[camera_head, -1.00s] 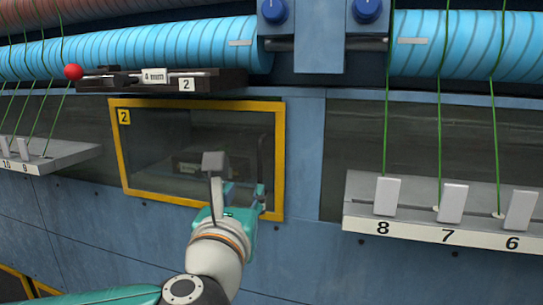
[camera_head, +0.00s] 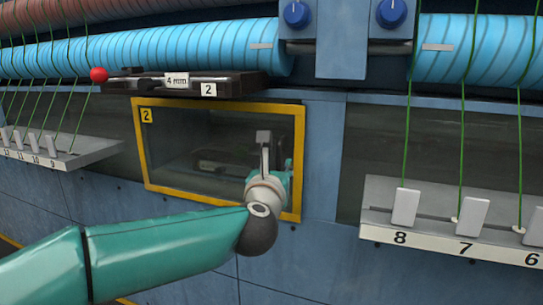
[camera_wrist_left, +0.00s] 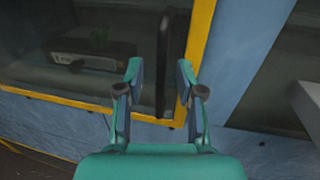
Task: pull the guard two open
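Guard two is a dark see-through panel in a yellow frame (camera_head: 222,107), with a yellow "2" label at its upper left corner. It looks closed, flush in the blue wall. Its dark upright bar handle (camera_wrist_left: 163,65) is at the panel's right side, best seen in the left wrist view. My left gripper (camera_head: 287,168) is at the right side of the guard, partly hidden by its own wrist. In the left wrist view its two fingers (camera_wrist_left: 159,78) are apart, with the handle showing between them; contact is not visible. My right gripper is not in view.
A dark gauge bar (camera_head: 235,80) with a red ball (camera_head: 98,74) sits above the guard. A numbered ledge with white tabs (camera_head: 440,233) juts out at the right, another ledge (camera_head: 80,155) at the left. Blue rollers (camera_head: 190,50) run above. Green strands hang down to the ledges.

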